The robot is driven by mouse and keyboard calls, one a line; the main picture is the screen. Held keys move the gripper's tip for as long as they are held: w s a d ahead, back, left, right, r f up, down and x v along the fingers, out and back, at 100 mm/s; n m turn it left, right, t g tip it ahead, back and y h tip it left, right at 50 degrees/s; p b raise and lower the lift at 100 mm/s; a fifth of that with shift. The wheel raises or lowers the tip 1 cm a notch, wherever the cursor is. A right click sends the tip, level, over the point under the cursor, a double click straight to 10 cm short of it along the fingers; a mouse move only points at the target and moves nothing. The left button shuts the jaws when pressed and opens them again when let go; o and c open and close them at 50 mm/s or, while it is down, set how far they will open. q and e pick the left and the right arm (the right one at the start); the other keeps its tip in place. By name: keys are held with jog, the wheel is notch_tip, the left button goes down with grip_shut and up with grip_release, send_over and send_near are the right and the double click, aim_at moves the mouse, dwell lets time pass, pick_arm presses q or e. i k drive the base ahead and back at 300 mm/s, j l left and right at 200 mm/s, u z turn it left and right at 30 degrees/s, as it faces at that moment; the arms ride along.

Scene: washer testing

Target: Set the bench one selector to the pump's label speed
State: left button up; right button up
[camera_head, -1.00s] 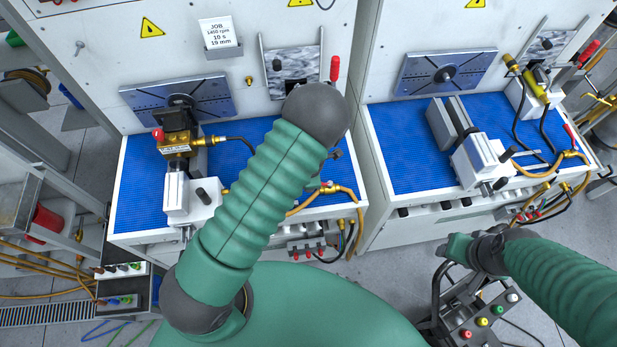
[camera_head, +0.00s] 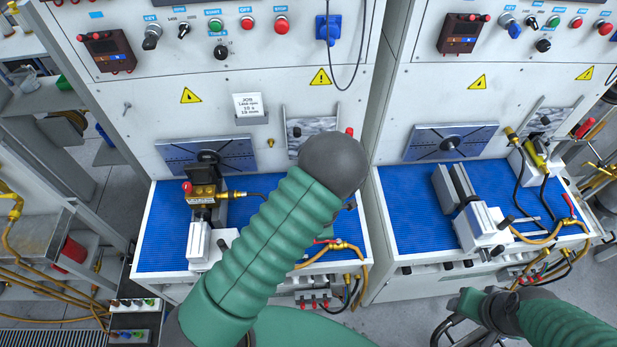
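The left bench has a control panel (camera_head: 240,75). On it a small black knob (camera_head: 221,52) with tiny marks sits below the green button, and a small black switch (camera_head: 184,31) sits to the left. I cannot read their settings or tell which is the selector. A brass and black pump (camera_head: 203,195) sits at the vise on the left bench's blue mat; its label is too small to read. My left arm crosses in front of this bench, below the panel; its gripper cannot be made out. My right gripper (camera_head: 470,303) is low at the right, away from the panel; its fingers are unclear.
A job card (camera_head: 248,105) is on the left bench's wall. The left panel also has a key switch (camera_head: 152,38), red buttons (camera_head: 281,25) and a dark display (camera_head: 106,51). A similar bench with a blue mat (camera_head: 405,220) stands to the right.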

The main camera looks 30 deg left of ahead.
aim_at(184, 28)
jog(key=u, duration=1.4)
